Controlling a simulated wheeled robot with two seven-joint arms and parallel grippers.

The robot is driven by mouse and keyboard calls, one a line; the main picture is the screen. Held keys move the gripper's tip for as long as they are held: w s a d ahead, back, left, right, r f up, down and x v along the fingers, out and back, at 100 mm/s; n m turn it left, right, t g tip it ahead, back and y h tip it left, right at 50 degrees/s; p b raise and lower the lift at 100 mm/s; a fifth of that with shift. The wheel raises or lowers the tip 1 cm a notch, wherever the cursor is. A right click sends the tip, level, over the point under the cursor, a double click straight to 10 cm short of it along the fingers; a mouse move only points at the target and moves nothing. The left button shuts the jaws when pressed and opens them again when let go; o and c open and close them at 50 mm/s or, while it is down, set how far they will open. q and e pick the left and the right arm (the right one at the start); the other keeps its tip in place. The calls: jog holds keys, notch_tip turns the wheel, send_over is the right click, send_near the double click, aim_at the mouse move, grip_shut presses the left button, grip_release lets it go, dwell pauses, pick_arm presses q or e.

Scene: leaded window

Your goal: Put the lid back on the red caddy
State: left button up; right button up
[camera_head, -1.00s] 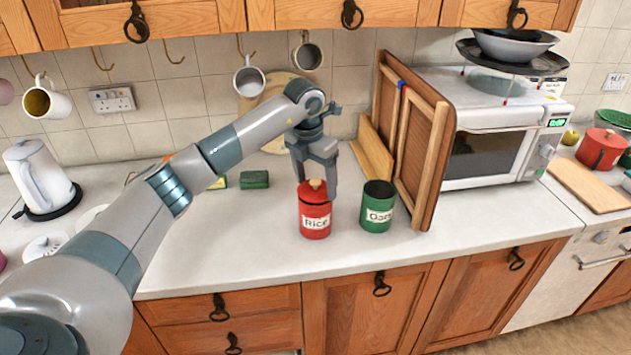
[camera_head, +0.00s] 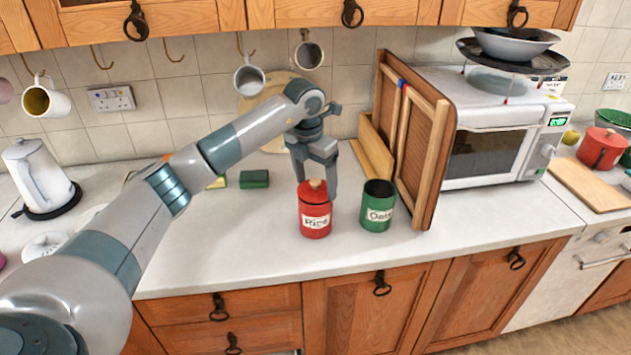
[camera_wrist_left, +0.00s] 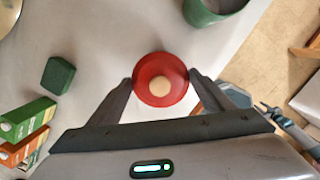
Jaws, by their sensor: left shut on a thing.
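The red caddy (camera_head: 316,224), labelled "Rice", stands upright on the worktop in the head view. Its red lid (camera_head: 309,197) with a pale wooden knob is at the caddy's mouth and looks level. I cannot tell whether it is fully seated. In the wrist view the lid (camera_wrist_left: 150,93) is seen from above and hides the caddy below. My left gripper (camera_head: 317,190) points down over the caddy, shut on the lid. In the wrist view its fingertips (camera_wrist_left: 161,84) touch the lid on opposite sides.
An open green caddy (camera_head: 377,212) stands close on the right. Wooden boards or trays (camera_head: 424,150) lean behind it beside the microwave (camera_head: 490,150). A dark green block (camera_head: 255,179) lies to the left. The worktop in front of the red caddy is clear.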

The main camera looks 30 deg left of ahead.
dwell(0.3)
dwell(0.4)
pick_arm(q)
jog(key=o, duration=1.2)
jog(key=shift+c, duration=0.2)
jog(key=shift+o, duration=0.3)
jog(key=shift+r, duration=0.2)
jog(key=shift+r+p, duration=1.45)
jog(key=shift+r, duration=1.85)
grip_shut()
